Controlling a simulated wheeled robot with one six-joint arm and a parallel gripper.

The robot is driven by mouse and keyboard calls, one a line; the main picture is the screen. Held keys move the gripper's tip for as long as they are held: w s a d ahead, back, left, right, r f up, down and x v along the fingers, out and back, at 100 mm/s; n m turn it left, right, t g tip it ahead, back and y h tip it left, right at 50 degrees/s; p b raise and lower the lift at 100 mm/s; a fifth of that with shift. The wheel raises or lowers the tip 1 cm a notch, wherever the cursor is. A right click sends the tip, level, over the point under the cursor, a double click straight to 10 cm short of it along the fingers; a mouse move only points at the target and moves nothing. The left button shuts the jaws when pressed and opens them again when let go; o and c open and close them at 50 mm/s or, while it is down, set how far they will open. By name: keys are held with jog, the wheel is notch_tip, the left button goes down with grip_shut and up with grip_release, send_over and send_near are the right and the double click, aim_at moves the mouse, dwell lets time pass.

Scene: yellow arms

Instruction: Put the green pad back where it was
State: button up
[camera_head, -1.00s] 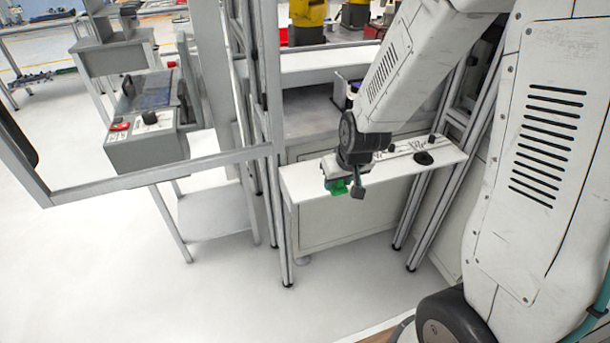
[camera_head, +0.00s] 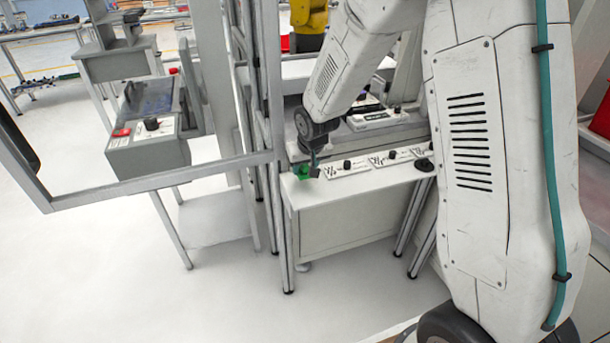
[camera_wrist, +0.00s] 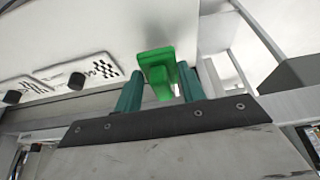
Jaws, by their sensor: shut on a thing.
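The green pad (camera_wrist: 157,62) shows between the two teal fingers of my gripper (camera_wrist: 160,90) in the wrist view. My gripper is shut on it. In the head view the green pad (camera_head: 301,171) is a small green patch at the left end of the white shelf (camera_head: 345,203), with my gripper (camera_head: 310,172) right at it. My wrist hides part of the pad. I cannot tell whether the pad touches the shelf top.
Panels with black knobs (camera_head: 347,166) lie on the shelf to the right of my gripper. A metal frame post (camera_head: 274,120) stands close on the left. A grey control box (camera_head: 150,140) stands beyond it. The shelf's front strip is mostly clear.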

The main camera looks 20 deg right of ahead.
aim_at(306, 171)
jog(key=shift+f, duration=1.65)
jog(key=shift+f, duration=0.15)
jog(key=o, duration=1)
jog(key=shift+o, duration=0.2)
jog(key=s+d+r+g, duration=0.1)
jog(key=s+d+r, duration=0.2)
jog(key=s+r, duration=1.7)
jog(key=s+r+g, duration=0.1)
jog(key=s+r, duration=0.2)
jog(key=s, duration=0.5)
jog(key=s+r+g, duration=0.1)
jog(key=s+r, duration=0.2)
jog(key=s, duration=0.6)
jog(key=shift+s+d, duration=0.2)
jog(key=shift+d, duration=0.2)
